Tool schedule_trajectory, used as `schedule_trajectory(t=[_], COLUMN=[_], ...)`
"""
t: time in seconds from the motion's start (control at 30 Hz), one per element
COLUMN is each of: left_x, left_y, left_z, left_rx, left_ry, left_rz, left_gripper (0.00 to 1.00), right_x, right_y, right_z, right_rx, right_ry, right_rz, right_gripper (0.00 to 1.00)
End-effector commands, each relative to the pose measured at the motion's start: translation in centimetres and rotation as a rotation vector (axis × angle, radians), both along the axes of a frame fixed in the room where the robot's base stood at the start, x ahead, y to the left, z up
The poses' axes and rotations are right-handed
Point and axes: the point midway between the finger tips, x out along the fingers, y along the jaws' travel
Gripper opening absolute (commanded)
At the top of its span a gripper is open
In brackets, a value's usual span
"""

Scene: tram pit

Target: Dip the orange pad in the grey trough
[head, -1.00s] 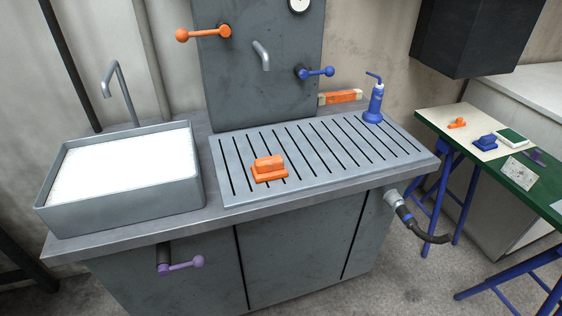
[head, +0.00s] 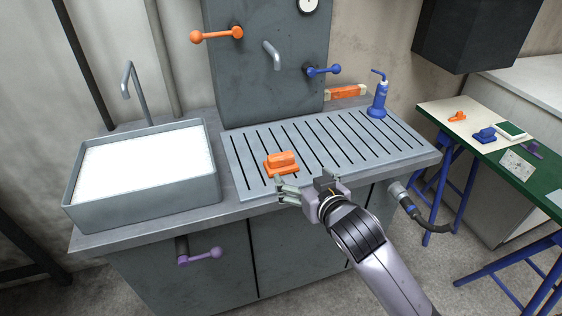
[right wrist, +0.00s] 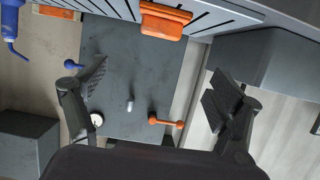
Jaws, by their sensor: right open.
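The orange pad (head: 282,161), a block with a grip on a flat base, lies on the slotted grey drainboard (head: 340,150). It also shows at the top of the right wrist view (right wrist: 163,20). The grey trough (head: 145,194) stands left of the drainboard, filled with white foam or liquid. My right gripper (head: 281,192) is open and empty at the drainboard's front edge, just in front of the pad and apart from it. In the right wrist view its two fingers (right wrist: 158,95) are spread wide. My left gripper is not in view.
A grey tap (head: 128,88) rises behind the trough. Orange (head: 216,35) and blue (head: 322,71) levers stick out from the back panel. A blue bottle (head: 378,98) stands at the drainboard's back right. A purple lever (head: 200,256) sticks out below the counter. A green table (head: 520,165) stands at right.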

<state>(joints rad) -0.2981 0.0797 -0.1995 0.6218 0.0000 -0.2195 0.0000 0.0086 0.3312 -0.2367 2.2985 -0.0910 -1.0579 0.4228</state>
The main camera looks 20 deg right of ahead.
Motion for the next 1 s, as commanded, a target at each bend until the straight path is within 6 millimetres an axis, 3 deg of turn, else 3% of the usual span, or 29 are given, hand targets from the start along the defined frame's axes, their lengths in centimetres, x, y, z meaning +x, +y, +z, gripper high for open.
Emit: schedule_trajectory(t=[0.5,0.77,1.0], left_x=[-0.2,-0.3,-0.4], left_y=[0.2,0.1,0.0], left_z=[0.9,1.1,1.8], left_rx=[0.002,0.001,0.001], left_ry=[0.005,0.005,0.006], left_rz=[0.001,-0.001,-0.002], left_gripper=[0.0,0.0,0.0], right_x=[9.6,11.2,14.1], right_y=[0.3,0.4,0.5], right_z=[-3.4,-4.0,-5.3], right_rx=[-0.001,0.0,0.0], right_ry=[0.001,0.0,0.001], right_rz=[-0.001,0.0,-0.001], right_gripper=[0.87,0.87,0.87])
